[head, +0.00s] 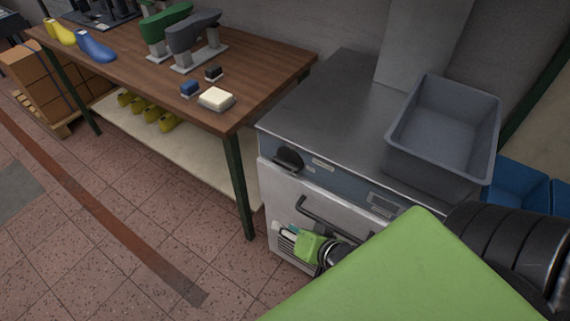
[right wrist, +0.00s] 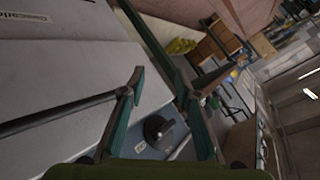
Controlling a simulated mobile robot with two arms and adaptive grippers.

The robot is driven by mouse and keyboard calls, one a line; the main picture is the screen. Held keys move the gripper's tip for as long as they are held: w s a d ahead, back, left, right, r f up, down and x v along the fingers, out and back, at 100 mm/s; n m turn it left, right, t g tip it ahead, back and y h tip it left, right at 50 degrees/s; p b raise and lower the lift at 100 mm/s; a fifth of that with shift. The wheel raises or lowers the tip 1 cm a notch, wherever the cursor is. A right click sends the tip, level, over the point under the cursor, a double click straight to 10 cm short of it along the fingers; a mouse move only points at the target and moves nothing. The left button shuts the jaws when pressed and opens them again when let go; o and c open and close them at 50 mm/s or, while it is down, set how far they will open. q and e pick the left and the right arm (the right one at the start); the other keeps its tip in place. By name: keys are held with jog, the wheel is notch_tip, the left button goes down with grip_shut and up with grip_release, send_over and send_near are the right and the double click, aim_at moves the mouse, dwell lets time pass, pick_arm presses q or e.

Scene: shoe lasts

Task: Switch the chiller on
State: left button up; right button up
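The chiller (head: 330,110) is a cabinet with a steel top, a pale front door and a blue-grey control strip. A dark round knob (head: 289,158) sits at the left of the strip, and a small display panel (head: 382,203) sits further right. My right gripper (head: 287,231) is in front of the door, below the knob and apart from it. In the right wrist view its two teal fingers (right wrist: 162,84) are spread and empty, with the knob (right wrist: 157,130) visible between them. My left gripper is not in view.
A dark bar handle (head: 325,217) crosses the door near my right gripper. A grey bin (head: 445,125) stands on the chiller top. A wooden table (head: 260,75) with shoe lasts, clamps and small blocks stands to the left. The tiled floor in front is clear.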

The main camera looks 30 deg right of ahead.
jog(key=w+d+r+m+t, duration=0.1)
jog(key=d+r+m+t, duration=0.1)
jog(key=d+m+t, duration=0.15)
jog(key=m+t+h, duration=0.1)
jog(key=m+t, duration=0.3)
jog(key=m, duration=0.3)
send_near(289, 170)
jog(key=shift+n, duration=0.25)
jog(key=w, duration=0.4)
jog(key=w+p, duration=0.1)
jog(key=w, duration=0.7)
jog(key=shift+r+p, duration=0.3)
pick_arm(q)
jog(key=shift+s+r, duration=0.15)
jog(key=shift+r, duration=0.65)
pick_arm(e)
grip_shut()
